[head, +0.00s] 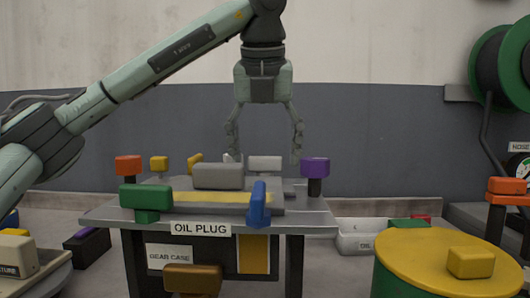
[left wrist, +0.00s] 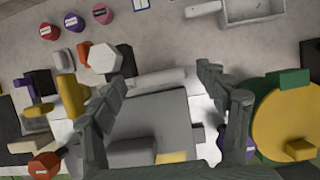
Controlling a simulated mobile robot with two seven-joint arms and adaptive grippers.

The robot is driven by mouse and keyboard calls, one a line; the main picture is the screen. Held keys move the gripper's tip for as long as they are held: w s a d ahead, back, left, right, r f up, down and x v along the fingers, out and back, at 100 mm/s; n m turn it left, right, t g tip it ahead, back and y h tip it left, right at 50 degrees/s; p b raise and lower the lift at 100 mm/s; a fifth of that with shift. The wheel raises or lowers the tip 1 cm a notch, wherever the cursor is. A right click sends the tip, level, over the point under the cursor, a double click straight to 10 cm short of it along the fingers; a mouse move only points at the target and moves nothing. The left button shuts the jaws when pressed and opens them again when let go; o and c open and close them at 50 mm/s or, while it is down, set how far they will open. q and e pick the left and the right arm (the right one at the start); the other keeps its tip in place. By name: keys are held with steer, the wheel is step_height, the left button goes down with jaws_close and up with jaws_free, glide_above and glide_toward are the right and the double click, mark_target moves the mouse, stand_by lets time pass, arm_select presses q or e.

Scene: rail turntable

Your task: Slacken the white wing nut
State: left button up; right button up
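A pale white block-shaped piece (head: 265,163), which looks like the white wing nut, stands at the back of the bench behind the grey block. In the left wrist view, a long white bar (left wrist: 158,79) that seems to be the same piece lies between the fingertips. My left gripper (head: 265,150) points down over it, fingers spread wide and empty. Its fingers also show in the left wrist view (left wrist: 160,85). I cannot tell whether they touch anything. The lower part of the white piece is hidden. My right gripper is not in view.
A grey block (head: 218,176) stands in front, and a purple knob (head: 315,168) stands close right. Yellow (head: 195,162) and orange (head: 128,165) knobs are left. A blue handle (head: 259,204) rises at the front. A yellow-topped drum (head: 430,262) stands front right.

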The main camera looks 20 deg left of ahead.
arm_select(q)
steer(key=v, duration=1.2)
stand_by(0.4)
